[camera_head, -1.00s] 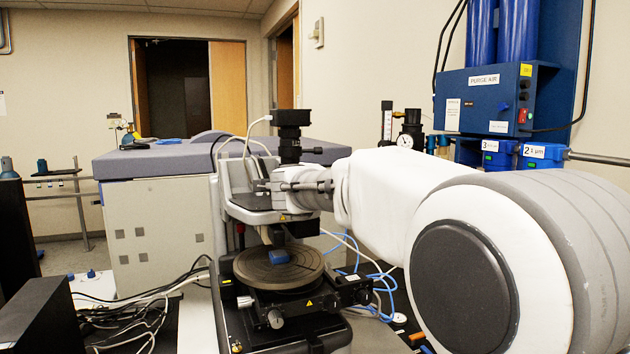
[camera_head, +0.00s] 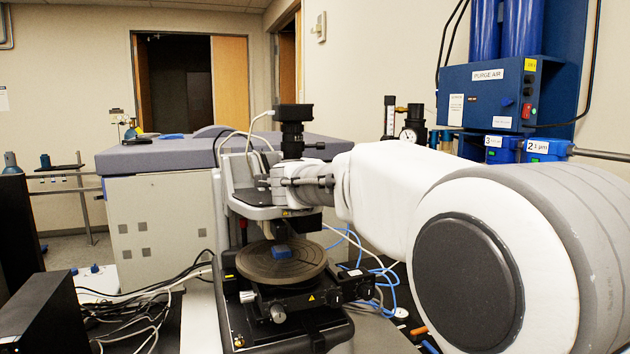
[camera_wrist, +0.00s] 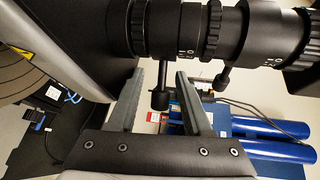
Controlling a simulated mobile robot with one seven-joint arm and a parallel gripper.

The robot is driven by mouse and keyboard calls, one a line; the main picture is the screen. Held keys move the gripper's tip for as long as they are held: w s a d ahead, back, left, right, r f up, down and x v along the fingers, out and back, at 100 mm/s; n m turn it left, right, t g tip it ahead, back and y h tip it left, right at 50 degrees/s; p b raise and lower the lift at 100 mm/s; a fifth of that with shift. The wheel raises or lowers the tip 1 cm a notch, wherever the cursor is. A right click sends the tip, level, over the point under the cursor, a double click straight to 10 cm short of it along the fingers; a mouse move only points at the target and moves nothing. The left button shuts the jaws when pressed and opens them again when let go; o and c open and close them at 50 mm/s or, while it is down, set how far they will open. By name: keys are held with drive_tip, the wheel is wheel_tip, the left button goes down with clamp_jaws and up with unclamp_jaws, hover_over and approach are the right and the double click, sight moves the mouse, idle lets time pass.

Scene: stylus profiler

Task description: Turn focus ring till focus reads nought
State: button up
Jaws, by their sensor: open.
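The profiler's black optics tube (camera_head: 292,135) stands upright above the round stage (camera_head: 255,265) in the head view. In the wrist view the tube (camera_wrist: 175,30) lies across the top, with knurled rings (camera_wrist: 137,28) and (camera_wrist: 213,28). I cannot tell which is the focus ring. A short black lever with a round end (camera_wrist: 159,98) hangs from the tube between my fingers; a second lever (camera_wrist: 222,78) is to the right, outside them. My gripper (camera_wrist: 160,78) is open, one finger on each side of the first lever, with gaps visible. No focus reading is legible.
A small blue block (camera_head: 281,252) sits on the stage. The blue purge air box (camera_head: 487,95) hangs on the right wall. Cables (camera_head: 140,310) lie at lower left, and a grey cabinet (camera_head: 160,225) stands behind. My arm hides much of the right side.

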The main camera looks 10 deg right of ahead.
drive_tip(key=v, duration=1.7)
drive_tip(key=shift+s, duration=0.2)
drive_tip(key=shift+r, duration=0.1)
drive_tip(key=s+a+f+n+g+y, duration=0.1)
drive_tip(key=s+a+f+n+y, duration=0.25)
drive_tip(key=n, duration=0.55)
drive_tip(key=s+a+f+n+y, duration=0.1)
drive_tip(key=s+f+n+y, duration=0.25)
drive_tip(key=n+y, duration=0.35)
drive_tip(key=s+d+f+n+g+h, duration=0.2)
drive_tip(key=s+d+f+n+g, duration=0.1)
drive_tip(key=s+f, duration=0.5)
drive_tip(key=s+d+f+n+g+h, duration=0.3)
drive_tip(key=s+d+f+g, duration=0.2)
drive_tip(key=s+d+f, duration=0.3)
drive_tip(key=shift+s+f+n, duration=0.4)
drive_tip(key=shift+s+f, duration=0.25)
drive_tip(key=shift+s, duration=0.25)
